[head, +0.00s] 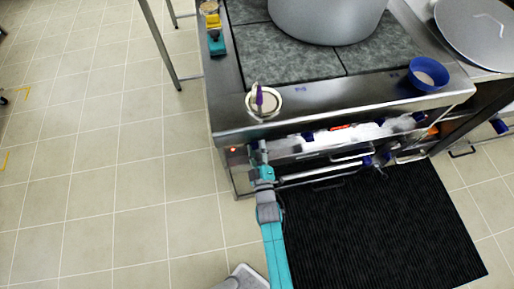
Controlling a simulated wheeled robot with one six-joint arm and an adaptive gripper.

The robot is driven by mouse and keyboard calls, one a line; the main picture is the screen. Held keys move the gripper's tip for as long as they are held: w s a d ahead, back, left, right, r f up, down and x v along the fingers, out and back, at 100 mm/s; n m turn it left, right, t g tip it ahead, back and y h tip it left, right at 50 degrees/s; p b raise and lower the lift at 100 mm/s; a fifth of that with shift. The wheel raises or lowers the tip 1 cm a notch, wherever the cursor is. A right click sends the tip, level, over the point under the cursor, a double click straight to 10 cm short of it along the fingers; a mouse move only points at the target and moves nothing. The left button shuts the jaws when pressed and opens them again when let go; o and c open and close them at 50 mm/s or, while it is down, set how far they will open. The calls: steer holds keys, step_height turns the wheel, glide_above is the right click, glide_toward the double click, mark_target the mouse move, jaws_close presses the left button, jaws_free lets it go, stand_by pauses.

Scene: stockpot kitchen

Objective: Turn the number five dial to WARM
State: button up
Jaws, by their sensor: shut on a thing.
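The stove (330,109) stands ahead, with its steel front panel facing my arm. My gripper (257,147) is at the left part of that panel, just right of a small red light (233,150). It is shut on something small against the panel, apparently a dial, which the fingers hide. No number or WARM mark can be read at this size. A dark blue knob-like shape (307,136) shows further right along the panel.
A black mat (380,235) lies below; the tiled floor at left is clear.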

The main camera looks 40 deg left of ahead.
steer(key=o, duration=1.1)
steer(key=shift+s+a, duration=0.1)
steer(key=v, duration=1.2)
steer(key=shift+f, duration=0.1)
